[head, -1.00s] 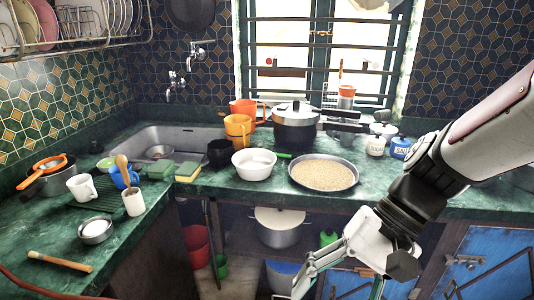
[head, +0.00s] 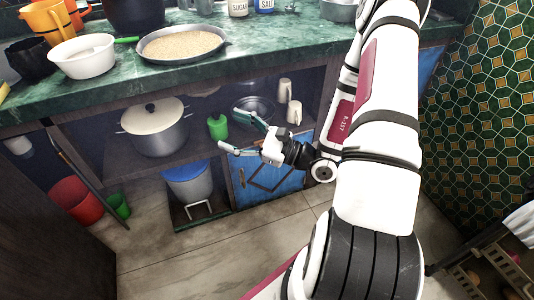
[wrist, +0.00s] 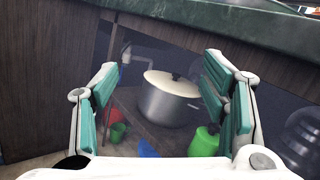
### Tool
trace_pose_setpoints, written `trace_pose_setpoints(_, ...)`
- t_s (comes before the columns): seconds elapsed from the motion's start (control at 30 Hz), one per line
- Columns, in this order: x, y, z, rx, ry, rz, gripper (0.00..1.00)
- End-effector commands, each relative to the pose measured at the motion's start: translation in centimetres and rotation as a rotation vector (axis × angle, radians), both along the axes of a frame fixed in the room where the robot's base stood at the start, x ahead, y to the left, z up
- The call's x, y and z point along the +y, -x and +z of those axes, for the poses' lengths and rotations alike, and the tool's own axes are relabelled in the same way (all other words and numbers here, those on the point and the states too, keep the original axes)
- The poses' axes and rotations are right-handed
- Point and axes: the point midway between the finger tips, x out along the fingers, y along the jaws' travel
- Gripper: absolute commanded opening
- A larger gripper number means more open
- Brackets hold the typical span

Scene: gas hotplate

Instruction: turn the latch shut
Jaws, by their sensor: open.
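The latch does not show clearly in either current view; my arm covers part of the blue cabinet doors. A blue cabinet door (head: 285,178) with a dark frame stands below the counter, partly behind my gripper. My gripper (head: 232,131) is open and empty. In the head view it points left, in front of the open shelf and above the blue door. In the wrist view my gripper (wrist: 160,72) has its two green-padded fingers wide apart, with the open shelf beyond them.
A lidded pot (head: 155,130) and a green bottle (head: 218,127) stand on the shelf left of my gripper. The counter (head: 105,82) overhangs. The floor in front is clear.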

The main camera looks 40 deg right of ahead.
Motion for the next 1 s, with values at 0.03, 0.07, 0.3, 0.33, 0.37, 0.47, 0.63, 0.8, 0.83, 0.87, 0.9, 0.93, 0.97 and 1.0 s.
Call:
trace_pose_setpoints(0.03, -1.8, -0.2, -3.3, 0.022, -0.048, -0.094, 0.67)
trace_pose_setpoints(0.07, -2.8, -0.3, -4.7, 0.034, -0.07, -0.147, 0.67)
trace_pose_setpoints(0.3, -10.0, 1.4, -16.8, 0.144, -0.211, -0.565, 0.67)
trace_pose_setpoints(0.33, -10.6, 1.8, -18.1, 0.158, -0.222, -0.609, 0.67)
trace_pose_setpoints(0.37, -11.1, 2.2, -19.3, 0.173, -0.231, -0.648, 0.67)
trace_pose_setpoints(0.47, -12.4, 3.4, -22.6, 0.212, -0.256, -0.754, 0.67)
trace_pose_setpoints(0.63, -13.2, 4.4, -25.0, 0.245, -0.272, -0.836, 0.67)
trace_pose_setpoints(0.8, -13.7, 3.3, -25.1, 0.246, -0.269, -0.842, 0.67)
trace_pose_setpoints(0.83, -13.8, 2.9, -25.1, 0.246, -0.269, -0.841, 0.67)
trace_pose_setpoints(0.87, -13.9, 2.5, -25.1, 0.245, -0.269, -0.842, 0.67)
trace_pose_setpoints(0.9, -14.1, 1.8, -25.1, 0.245, -0.27, -0.841, 0.67)
trace_pose_setpoints(0.93, -14.3, 1.3, -25.1, 0.245, -0.27, -0.841, 0.67)
trace_pose_setpoints(0.97, -14.5, 0.7, -25.1, 0.243, -0.268, -0.84, 0.67)
trace_pose_setpoints(1.0, -14.7, -0.1, -25.2, 0.244, -0.268, -0.841, 0.67)
